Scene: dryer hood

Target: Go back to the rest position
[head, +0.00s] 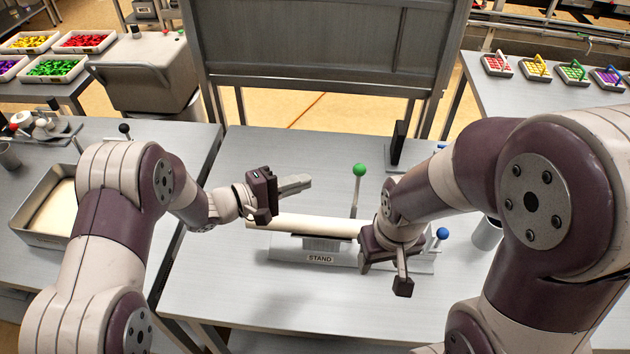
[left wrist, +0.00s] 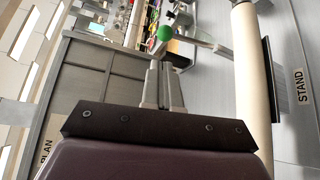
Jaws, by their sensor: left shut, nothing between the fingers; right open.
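My left gripper (head: 296,183) is shut and empty above the table, just behind and above the left end of a cream roll. Its closed fingers (left wrist: 163,90) also show in the left wrist view. My right gripper (head: 402,280) is at the right part of the stand, in front of the roll's right end. Its fingers are seen nearly end-on and it looks empty. The cream roll (head: 305,224) lies across the grey stand (head: 290,250) labelled STAND. The roll also shows upright in the left wrist view (left wrist: 249,70). My right arm hides the stand's right side partly.
A green-knobbed lever (head: 359,171) stands behind the roll, and a blue knob (head: 442,234) is at the right. A grey panel (head: 330,45) rises behind the table. A tray (head: 40,235) sits on the left table. The front of the middle table (head: 250,305) is clear.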

